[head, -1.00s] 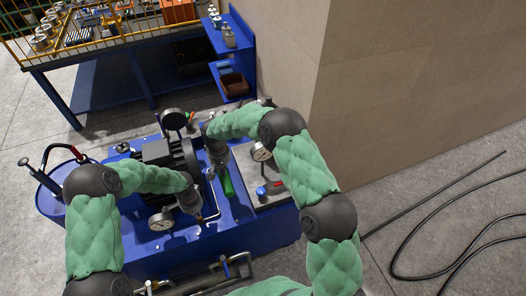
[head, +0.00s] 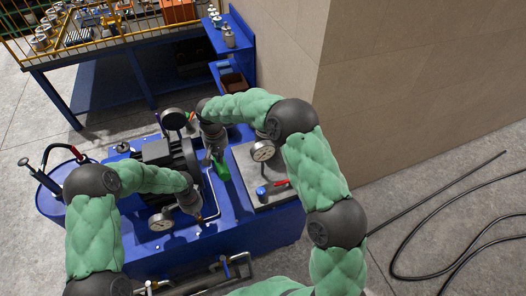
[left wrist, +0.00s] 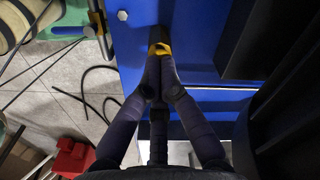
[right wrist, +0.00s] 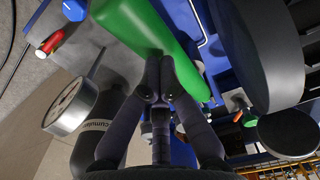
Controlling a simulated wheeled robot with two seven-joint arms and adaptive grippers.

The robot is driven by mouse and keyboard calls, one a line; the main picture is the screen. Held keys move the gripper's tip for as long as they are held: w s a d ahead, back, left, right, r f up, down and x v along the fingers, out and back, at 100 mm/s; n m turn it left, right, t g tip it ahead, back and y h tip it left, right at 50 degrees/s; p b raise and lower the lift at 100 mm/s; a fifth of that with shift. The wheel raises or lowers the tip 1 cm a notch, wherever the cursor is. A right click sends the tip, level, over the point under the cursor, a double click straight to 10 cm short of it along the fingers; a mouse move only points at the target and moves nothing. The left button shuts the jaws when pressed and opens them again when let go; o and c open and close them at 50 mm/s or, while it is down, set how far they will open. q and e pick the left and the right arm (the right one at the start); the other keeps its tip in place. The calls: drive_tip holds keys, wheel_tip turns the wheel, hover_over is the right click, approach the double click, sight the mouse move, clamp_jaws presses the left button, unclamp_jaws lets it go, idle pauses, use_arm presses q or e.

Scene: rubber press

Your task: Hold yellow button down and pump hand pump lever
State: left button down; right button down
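The yellow button (left wrist: 160,48) is on the blue machine in the left wrist view. My left gripper (left wrist: 160,68) has its fingers together, with the tips at the button, apparently touching it. In the head view my left gripper (head: 204,216) is low over the machine and hides the button. The hand pump lever has a green grip (right wrist: 160,28), also seen in the head view (head: 221,170). My right gripper (right wrist: 158,75) has its fingers together at the side of the green grip, not around it. In the head view my right gripper (head: 216,152) is beside the lever.
Gauges (head: 263,151) and a dark motor (head: 168,155) stand close around both grippers. A blue knob and a red-handled valve (head: 281,184) sit right of the lever. A blue bench (head: 130,45) is behind. A cardboard-brown wall (head: 410,80) is at right.

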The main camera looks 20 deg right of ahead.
drive_tip(key=shift+r, duration=2.8)
drive_tip(key=shift+f, duration=0.1)
drive_tip(key=shift+f, duration=2.25)
drive_tip(key=shift+r, duration=2.3)
use_arm(q)
drive_tip(key=shift+r, duration=3)
drive_tip(key=shift+r, duration=0.1)
use_arm(e)
drive_tip(key=shift+r, duration=0.1)
